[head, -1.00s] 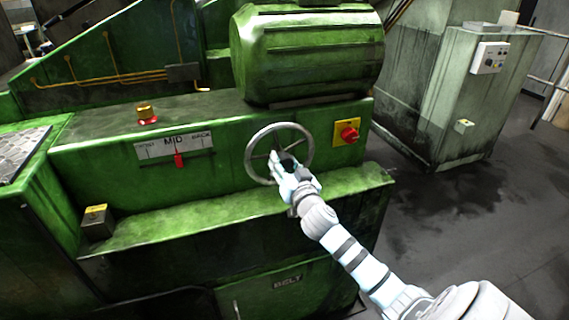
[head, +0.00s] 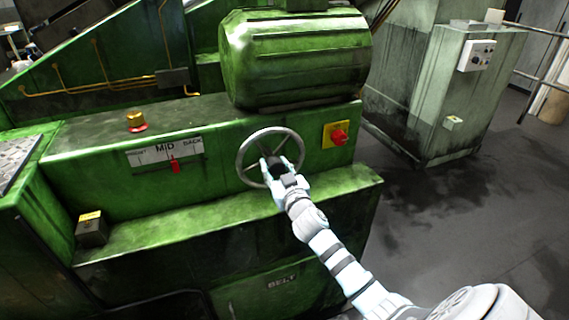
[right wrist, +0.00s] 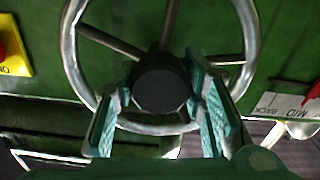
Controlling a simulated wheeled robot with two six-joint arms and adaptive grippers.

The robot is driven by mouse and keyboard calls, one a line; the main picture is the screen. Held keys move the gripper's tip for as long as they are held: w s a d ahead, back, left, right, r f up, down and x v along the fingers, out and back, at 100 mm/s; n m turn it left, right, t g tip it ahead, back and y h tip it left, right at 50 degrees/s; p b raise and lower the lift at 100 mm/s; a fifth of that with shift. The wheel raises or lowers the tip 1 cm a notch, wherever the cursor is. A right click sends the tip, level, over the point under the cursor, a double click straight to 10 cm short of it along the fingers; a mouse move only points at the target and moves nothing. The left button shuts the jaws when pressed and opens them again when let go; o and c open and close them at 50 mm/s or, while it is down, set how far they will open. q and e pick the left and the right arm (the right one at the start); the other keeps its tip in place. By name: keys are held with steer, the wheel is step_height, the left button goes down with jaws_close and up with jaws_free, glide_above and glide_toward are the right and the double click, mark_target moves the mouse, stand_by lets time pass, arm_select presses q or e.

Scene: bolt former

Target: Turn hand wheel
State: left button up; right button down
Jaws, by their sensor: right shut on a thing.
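The hand wheel (head: 241,166) is a grey metal ring with spokes on the front of the green machine. It fills the upper middle of the right wrist view (right wrist: 72,55), with a dark round hub at its centre. My right gripper (head: 271,164) is at the wheel's middle. In the right wrist view its two green-padded fingers (right wrist: 162,82) lie on either side of the hub, shut on it. The fingers hide part of the lower rim and spokes. My left gripper is not in view.
Left of the wheel is a scale plate (head: 148,154) with a red pointer (head: 175,166), slightly right of MID. A red switch on a yellow plate (head: 328,131) sits right of the wheel. A green ledge (head: 180,224) juts out below. Open floor (head: 460,220) lies to the right.

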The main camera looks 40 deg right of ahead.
steer(key=n+p, duration=0.1)
steer(key=n, duration=0.2)
steer(key=shift+r+n, duration=0.1)
steer(key=shift+n, duration=0.3)
steer(key=n+p, duration=0.1)
steer(key=n, duration=0.2)
steer(key=shift+n, duration=0.3)
steer(key=n+p, duration=0.1)
steer(key=n, duration=0.2)
steer(key=shift+n, duration=0.3)
steer(key=shift+n+p, duration=0.35)
steer(key=shift+n, duration=1.35)
steer(key=c, duration=1)
jaws_free()
